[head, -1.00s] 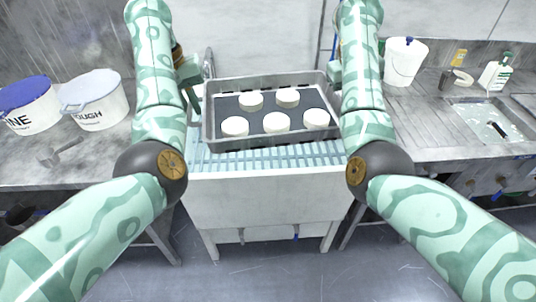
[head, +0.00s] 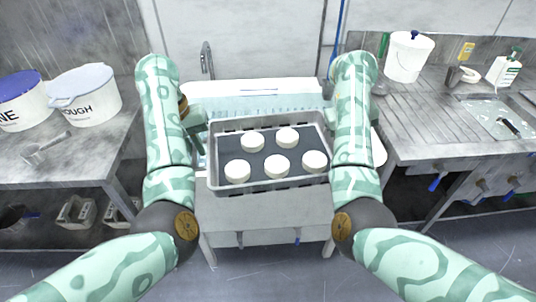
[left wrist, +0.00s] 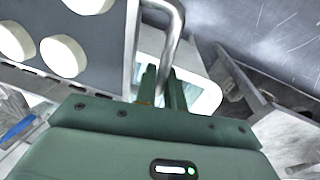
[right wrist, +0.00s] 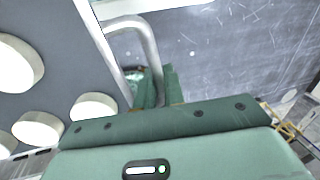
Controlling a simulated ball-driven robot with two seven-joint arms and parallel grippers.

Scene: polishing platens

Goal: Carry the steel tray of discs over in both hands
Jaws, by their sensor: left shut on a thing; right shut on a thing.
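The steel tray (head: 268,185) is held level in front of the pale sink stand, with several thick cream discs (head: 277,165) on its dark liner. My left gripper (head: 200,127) is at the tray's left end. In the left wrist view, its fingers (left wrist: 162,88) are shut on the tray's bent steel handle (left wrist: 175,38). My right arm (head: 355,110) reaches to the tray's right end, and its fingertips are hidden in the head view. In the right wrist view, the right fingers (right wrist: 152,88) are shut on the other handle (right wrist: 148,45). Discs also show in both wrist views.
The pale sink stand (head: 255,98) is behind and below the tray, with a tap (head: 207,60) at its back. A bench with white tubs (head: 92,105) is on the left. A steel counter with a bucket (head: 408,57) and a basin is on the right. Floor shows in front.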

